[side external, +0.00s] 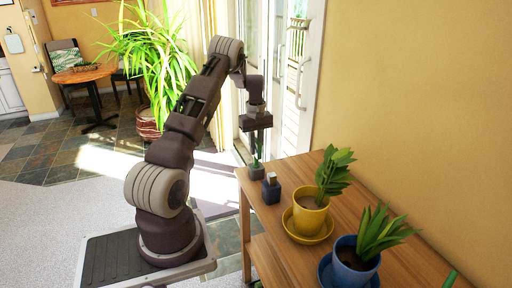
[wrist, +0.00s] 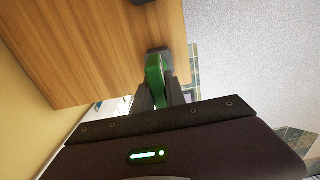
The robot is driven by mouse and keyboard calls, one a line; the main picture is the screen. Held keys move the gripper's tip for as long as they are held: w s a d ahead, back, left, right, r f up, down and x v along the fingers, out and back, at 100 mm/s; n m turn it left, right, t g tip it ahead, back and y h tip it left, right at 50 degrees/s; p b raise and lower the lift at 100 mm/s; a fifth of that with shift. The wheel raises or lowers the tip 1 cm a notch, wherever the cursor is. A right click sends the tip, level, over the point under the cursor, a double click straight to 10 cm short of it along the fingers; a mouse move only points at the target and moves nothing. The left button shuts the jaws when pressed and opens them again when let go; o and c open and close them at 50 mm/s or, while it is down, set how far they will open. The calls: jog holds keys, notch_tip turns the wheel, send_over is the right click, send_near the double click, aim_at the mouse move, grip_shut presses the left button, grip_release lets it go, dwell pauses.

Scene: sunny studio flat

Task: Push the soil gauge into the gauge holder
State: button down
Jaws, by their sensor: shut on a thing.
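The soil gauge is a slim green piece (side external: 257,159), upright below my gripper (side external: 256,148) in the side view. In the wrist view the green gauge (wrist: 154,78) is between the dark fingers of my gripper (wrist: 160,96), which is shut on it. The gauge holder appears to be the small dark grey block (side external: 257,173) at the far end of the wooden table. In the wrist view it (wrist: 159,54) shows just beyond the gauge, at the table's edge. The gauge's lower end is at or just above this block; I cannot tell whether it is inside.
A small dark blue bottle with a pale top (side external: 271,190) stands close to the holder. A yellow pot (side external: 310,218) and a blue pot (side external: 353,268), both with plants, stand nearer on the wooden table (side external: 284,238). A wall borders the right; a glass door is behind.

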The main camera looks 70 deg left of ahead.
jog(key=shift+d+f, duration=0.1)
jog(key=shift+f, duration=0.05)
jog(key=c, duration=1.3)
grip_release()
jog(key=shift+o, duration=0.2)
jog(key=o, duration=0.4)
jog(key=shift+o, duration=0.2)
jog(key=shift+r, duration=3.6)
